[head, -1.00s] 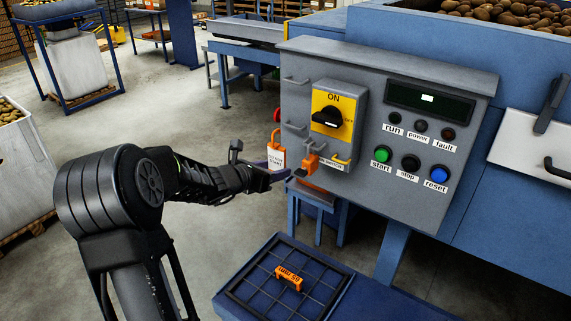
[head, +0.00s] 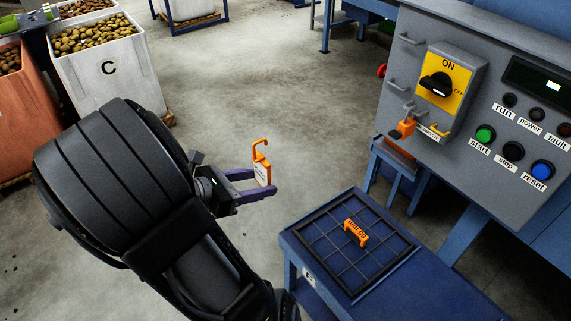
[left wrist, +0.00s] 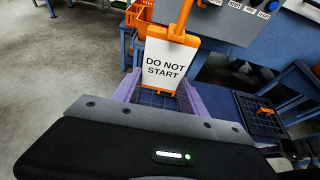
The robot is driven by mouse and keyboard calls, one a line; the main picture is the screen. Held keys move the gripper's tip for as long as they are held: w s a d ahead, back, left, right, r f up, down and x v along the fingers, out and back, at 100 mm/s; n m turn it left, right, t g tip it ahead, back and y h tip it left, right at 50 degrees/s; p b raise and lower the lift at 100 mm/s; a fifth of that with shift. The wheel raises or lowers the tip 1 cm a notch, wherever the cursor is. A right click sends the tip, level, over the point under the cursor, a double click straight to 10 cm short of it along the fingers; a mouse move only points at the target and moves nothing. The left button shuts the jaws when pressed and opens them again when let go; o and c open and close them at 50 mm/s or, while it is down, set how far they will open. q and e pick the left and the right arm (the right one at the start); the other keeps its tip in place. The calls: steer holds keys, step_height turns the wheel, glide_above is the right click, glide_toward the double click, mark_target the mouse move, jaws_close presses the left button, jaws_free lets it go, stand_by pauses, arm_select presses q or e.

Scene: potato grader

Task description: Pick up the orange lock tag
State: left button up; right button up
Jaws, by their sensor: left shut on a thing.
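The orange lock tag (head: 262,168) has a hooked orange top and a white plate. In the left wrist view the tag (left wrist: 167,65) reads "DO NOT START" and stands upright between the purple fingers. My left gripper (head: 256,180) is shut on it and holds it in free air, left of the control panel and apart from it. In the left wrist view my left gripper (left wrist: 160,95) grips the tag's lower part. My right gripper is not in view.
A blue table (head: 380,285) bears a black grid tray (head: 318,262) with an orange labelled piece (head: 355,233). Potato bin C (head: 110,90) stands back left.

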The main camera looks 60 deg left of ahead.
arm_select(q)
steer(key=shift+s, duration=1.3)
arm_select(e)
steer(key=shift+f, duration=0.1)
